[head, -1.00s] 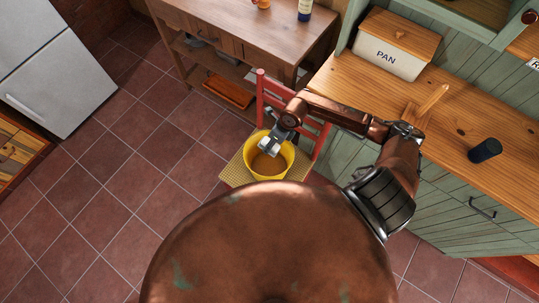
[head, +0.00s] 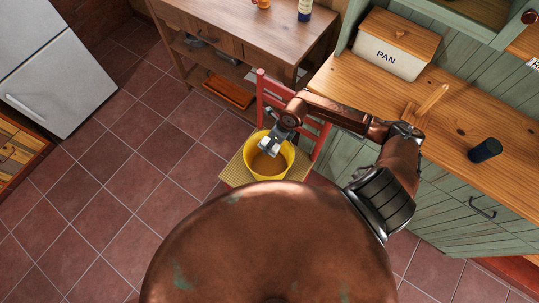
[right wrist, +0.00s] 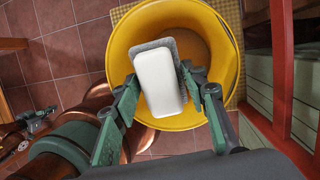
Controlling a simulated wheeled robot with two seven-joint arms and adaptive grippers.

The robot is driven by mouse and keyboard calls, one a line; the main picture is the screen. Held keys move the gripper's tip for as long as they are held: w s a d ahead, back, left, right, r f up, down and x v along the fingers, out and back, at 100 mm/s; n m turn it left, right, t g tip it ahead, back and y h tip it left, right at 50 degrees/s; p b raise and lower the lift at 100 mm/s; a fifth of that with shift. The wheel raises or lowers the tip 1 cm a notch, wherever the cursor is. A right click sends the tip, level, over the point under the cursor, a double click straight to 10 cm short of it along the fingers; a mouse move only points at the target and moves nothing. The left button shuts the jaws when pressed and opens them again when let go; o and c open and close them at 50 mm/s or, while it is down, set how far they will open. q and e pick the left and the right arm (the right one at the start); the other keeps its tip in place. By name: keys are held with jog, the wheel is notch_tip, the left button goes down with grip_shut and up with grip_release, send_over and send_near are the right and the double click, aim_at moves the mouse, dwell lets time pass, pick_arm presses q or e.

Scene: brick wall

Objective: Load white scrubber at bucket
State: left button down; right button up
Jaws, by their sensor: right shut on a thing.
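The yellow bucket (head: 287,155) stands on the woven seat of a red chair. It also fills much of the right wrist view (right wrist: 222,70), where its inside looks empty and brownish. The scrubber is held above the bucket opening. In the head view the scrubber is hard to make out.
The red chair (head: 262,92) has its backrest behind the bucket. A wooden counter (head: 465,110) on the right holds a white PAN bin (head: 388,56) and a dark cup (head: 485,150). A wooden shelf table (head: 240,20) stands behind. Tiled floor at left is clear.

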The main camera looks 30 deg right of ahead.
jog(key=shift+r, duration=0.1)
jog(key=shift+r+p, duration=1.45)
jog(key=shift+r, duration=0.5)
